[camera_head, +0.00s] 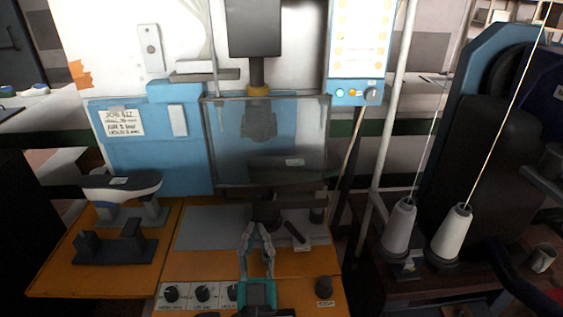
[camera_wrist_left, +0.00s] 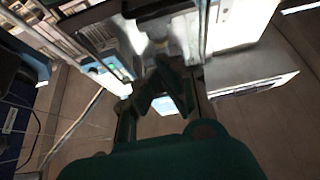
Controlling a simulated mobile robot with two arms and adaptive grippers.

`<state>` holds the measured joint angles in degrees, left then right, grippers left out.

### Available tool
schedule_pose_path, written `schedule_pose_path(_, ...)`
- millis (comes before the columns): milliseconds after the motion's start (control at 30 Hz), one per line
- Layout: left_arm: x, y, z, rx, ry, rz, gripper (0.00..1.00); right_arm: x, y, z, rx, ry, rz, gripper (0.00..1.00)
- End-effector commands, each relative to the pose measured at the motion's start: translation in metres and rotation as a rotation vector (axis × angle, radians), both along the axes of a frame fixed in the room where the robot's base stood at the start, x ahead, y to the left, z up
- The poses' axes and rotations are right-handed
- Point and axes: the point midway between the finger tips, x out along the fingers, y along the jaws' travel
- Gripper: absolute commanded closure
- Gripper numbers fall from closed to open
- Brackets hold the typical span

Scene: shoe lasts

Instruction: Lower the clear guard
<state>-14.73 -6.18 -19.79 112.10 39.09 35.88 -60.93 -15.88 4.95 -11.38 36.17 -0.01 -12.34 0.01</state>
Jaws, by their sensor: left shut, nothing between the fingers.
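The clear guard (camera_head: 300,145) is a see-through panel with a dark frame. It hangs in front of the press, below the dark press head (camera_head: 254,28), and its lower edge is above the orange bench. My left gripper (camera_head: 258,229) is below the guard, over the front of the bench, with its fingers pointing toward the machine. It is shut and empty, apart from the guard. In the left wrist view its dark fingers (camera_wrist_left: 168,82) show against bright, blurred machine parts; I cannot make out the guard there. My right gripper is not in view.
A shoe last (camera_head: 122,187) rests on a stand on the left of the orange bench (camera_head: 85,270). Knobs (camera_head: 202,293) line the front, with a black knob (camera_head: 323,287) to the right. White thread cones (camera_head: 452,232) stand at the right. A control panel (camera_head: 358,40) hangs upper right.

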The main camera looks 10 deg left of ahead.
Motion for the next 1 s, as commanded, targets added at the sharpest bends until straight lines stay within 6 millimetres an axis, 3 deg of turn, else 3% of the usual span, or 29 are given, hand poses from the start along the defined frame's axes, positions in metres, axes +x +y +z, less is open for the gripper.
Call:
schedule_pose_path(167, 0.003, 0.003, 0.007, 0.002, 0.019, 0.016, 1.0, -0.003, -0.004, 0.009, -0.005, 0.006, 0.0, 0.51)
schedule_pose_path(433, 0.046, 0.015, 0.035, 0.004, 0.016, 0.014, 1.0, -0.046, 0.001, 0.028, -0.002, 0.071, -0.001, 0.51)
schedule_pose_path(633, 0.081, 0.025, 0.055, 0.004, 0.016, 0.014, 1.0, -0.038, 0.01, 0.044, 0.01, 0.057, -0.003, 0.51)
schedule_pose_path(733, 0.083, 0.025, 0.031, 0.009, 0.023, 0.013, 1.0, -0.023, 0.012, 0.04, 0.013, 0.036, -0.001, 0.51)
schedule_pose_path(867, 0.086, 0.026, 0.018, 0.005, 0.02, 0.014, 1.0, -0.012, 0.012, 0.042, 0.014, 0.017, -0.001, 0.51)
schedule_pose_path(1000, 0.086, 0.027, 0.011, 0.003, 0.019, 0.014, 1.0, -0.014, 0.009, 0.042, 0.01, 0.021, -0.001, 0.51)
